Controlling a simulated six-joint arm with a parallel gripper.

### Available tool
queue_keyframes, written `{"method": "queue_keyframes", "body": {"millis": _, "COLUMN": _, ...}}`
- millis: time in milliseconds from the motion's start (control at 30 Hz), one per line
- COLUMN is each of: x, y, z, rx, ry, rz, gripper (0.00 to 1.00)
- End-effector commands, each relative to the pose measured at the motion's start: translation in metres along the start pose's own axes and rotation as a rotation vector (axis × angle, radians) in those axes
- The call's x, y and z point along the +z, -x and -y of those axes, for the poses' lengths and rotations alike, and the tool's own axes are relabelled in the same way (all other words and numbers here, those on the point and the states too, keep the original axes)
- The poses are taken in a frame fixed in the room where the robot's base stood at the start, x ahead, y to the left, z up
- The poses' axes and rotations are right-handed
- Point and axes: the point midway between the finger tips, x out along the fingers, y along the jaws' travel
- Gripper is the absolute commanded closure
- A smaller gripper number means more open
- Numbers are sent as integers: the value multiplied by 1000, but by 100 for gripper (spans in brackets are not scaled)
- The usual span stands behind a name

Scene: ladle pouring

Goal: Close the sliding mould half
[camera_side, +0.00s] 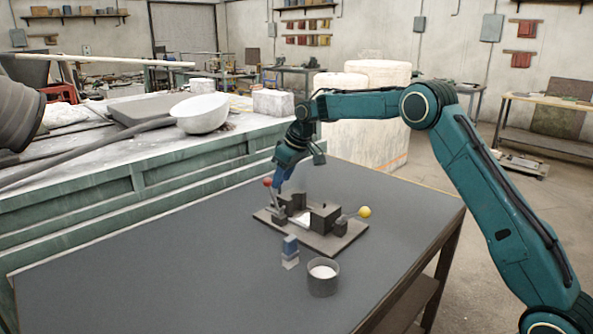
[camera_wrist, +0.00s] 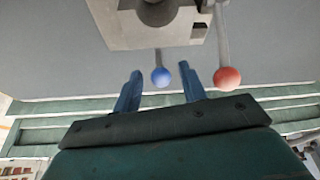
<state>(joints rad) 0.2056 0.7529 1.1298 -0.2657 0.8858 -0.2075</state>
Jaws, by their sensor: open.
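The mould stands on a dark base plate (camera_side: 338,241) on the grey table. Its two dark halves are apart: a right block (camera_side: 325,218) and a left block (camera_side: 298,201), with a pale gap between. A blue ball knob (camera_wrist: 160,77) shows in the wrist view, on a rod from the mould. My gripper (camera_side: 280,181) is above the left end of the mould, pointing down. In the wrist view its blue fingers (camera_wrist: 161,68) are open, one each side of the blue knob; contact cannot be told. The knob is hidden in the side view.
A red-knobbed lever (camera_side: 267,182) stands close beside my gripper; it also shows right of the fingers in the wrist view (camera_wrist: 227,77). A yellow knob (camera_side: 365,211) is at the right. The table's left is clear.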

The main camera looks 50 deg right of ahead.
Motion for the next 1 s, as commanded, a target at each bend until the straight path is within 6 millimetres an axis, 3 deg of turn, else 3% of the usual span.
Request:
{"method": "queue_keyframes", "body": {"millis": 300, "x": 0, "y": -30, "z": 0, "rx": 0, "ry": 1, "rz": -1, "gripper": 58}}
{"method": "queue_keyframes", "body": {"millis": 667, "x": 0, "y": -34, "z": 0, "rx": 0, "ry": 1, "rz": -1, "gripper": 58}}
{"method": "queue_keyframes", "body": {"millis": 900, "x": 0, "y": -34, "z": 0, "rx": 0, "ry": 0, "rz": -1, "gripper": 100}}
{"method": "queue_keyframes", "body": {"millis": 1000, "x": 0, "y": -34, "z": 0, "rx": 0, "ry": 0, "rz": -1, "gripper": 100}}
